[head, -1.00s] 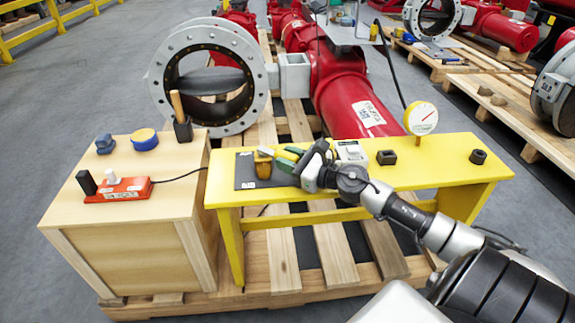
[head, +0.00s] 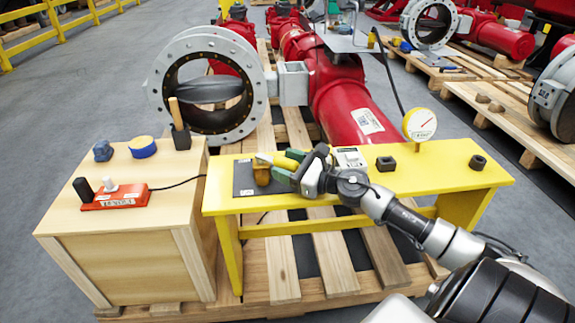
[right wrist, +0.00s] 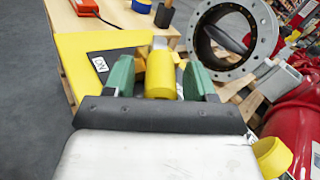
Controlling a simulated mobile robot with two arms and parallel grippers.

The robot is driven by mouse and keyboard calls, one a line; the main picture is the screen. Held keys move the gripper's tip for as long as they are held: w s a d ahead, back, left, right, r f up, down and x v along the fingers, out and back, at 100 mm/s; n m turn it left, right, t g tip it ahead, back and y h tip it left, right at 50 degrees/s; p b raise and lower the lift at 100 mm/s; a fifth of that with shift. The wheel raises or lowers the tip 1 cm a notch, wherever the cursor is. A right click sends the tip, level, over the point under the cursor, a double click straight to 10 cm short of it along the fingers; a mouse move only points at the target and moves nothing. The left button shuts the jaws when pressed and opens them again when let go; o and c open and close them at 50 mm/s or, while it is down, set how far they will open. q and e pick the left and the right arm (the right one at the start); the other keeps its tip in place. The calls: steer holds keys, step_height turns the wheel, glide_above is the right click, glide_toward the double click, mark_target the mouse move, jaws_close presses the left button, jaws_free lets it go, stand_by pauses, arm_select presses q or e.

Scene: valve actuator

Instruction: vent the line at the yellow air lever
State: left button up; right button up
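The yellow air lever (head: 283,161) points right from a brass-coloured valve body (head: 262,175) on a dark plate on the yellow bench. My right gripper (head: 284,165) has green fingers and reaches over the bench from the right. In the right wrist view the lever's thick yellow handle (right wrist: 161,76) lies between the two green fingers (right wrist: 160,78), with a narrow gap visible on each side. The gripper looks open around the handle, not closed on it. The valve body is mostly hidden behind the handle in that view. My left gripper is not in view.
The yellow bench (head: 430,178) also bears a round gauge (head: 420,123), a white labelled box (head: 350,157) and two dark blocks. A wooden cabinet (head: 130,265) with a red switch box (head: 115,199) stands left. A red actuator (head: 345,95) and grey valve ring lie behind.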

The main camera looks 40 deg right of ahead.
steer(key=shift+s+d+f, duration=0.1)
steer(key=shift+s+d, duration=0.05)
steer(key=shift+s, duration=0.3)
steer(key=v, duration=1)
